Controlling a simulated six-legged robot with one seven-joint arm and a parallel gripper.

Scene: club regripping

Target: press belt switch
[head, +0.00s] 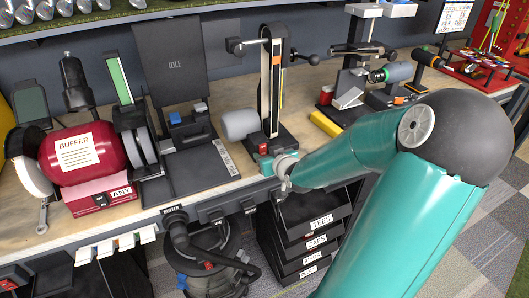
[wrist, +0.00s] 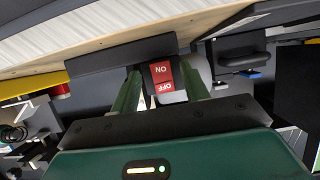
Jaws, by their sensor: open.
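The belt switch (wrist: 161,76) is a red rocker marked ON and OFF in a dark housing. My gripper (wrist: 163,84) is open, with one green finger on each side of the switch in this view. I cannot tell whether either finger touches it. In the head view my gripper (head: 284,176) is at the bench's front edge, below the belt sander (head: 268,85).
The workbench (head: 230,190) holds a red buffer (head: 85,152) at left and a dark panel reading IDLE (head: 174,65). Below it are a shop vacuum (head: 210,262) and labelled drawers (head: 315,245). A clamp fixture (head: 360,85) stands to the right of the sander.

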